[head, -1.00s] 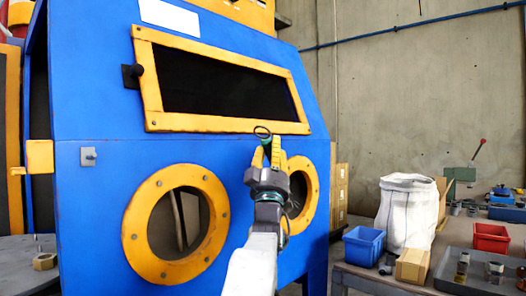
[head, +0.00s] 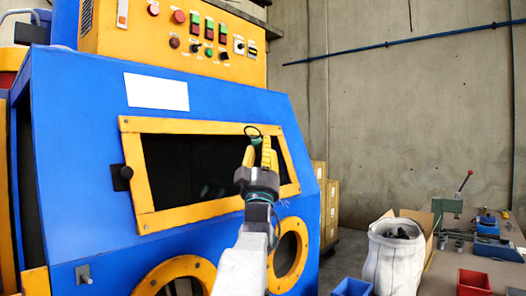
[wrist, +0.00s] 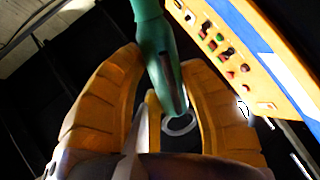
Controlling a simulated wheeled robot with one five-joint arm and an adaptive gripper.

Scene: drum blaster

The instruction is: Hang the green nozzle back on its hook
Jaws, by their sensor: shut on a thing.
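My gripper (head: 259,155) is raised in front of the blue blasting cabinet (head: 85,130), over its window in the picture. Its yellow fingers are shut on the green nozzle (wrist: 158,48). In the wrist view the nozzle runs from the top edge down between the fingers, with a pale ring (wrist: 181,124) near its lower end. A small grey peg on a plate (head: 83,275) sticks out of the cabinet's lower left front; I cannot tell whether this is the hook.
A yellow control panel (head: 170,45) tops the cabinet. A white sack (head: 392,262), a blue bin (head: 352,287) and a red bin (head: 474,281) stand at the right. Open space lies before the wall.

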